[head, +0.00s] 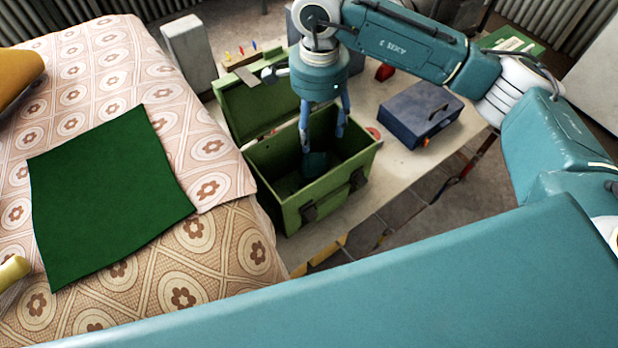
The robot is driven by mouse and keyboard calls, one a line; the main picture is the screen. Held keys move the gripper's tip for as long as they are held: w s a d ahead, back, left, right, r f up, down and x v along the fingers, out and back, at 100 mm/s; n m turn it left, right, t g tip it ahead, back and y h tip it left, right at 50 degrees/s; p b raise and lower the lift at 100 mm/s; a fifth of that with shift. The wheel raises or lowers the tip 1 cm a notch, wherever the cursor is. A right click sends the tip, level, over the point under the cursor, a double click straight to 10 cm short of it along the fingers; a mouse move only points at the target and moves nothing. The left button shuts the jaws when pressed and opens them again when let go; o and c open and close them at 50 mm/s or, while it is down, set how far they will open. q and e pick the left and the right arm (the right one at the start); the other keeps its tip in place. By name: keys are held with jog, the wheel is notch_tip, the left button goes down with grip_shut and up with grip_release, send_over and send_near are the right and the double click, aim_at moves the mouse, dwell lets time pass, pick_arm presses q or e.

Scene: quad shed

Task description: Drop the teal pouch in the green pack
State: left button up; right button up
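The green pack (320,204) is a hard green box with its lid raised, standing on a pale bench top. The teal pouch (315,165) is a small dark teal shape inside the pack, low in its cavity. My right gripper (322,143) points down into the pack from above, its fingers spread apart. The pouch is below the fingertips, close to the left one in the picture; I cannot tell whether that finger touches it. My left gripper is not in view.
A blue case (420,112) with a handle sits right of the pack. A patterned covered surface (215,165) with a dark green cloth (105,195) fills the left. A grey block (188,52) stands behind. Small tools lie near the raised lid.

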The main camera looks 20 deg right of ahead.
notch_tip(320, 180, up, 12)
dwell(0.6)
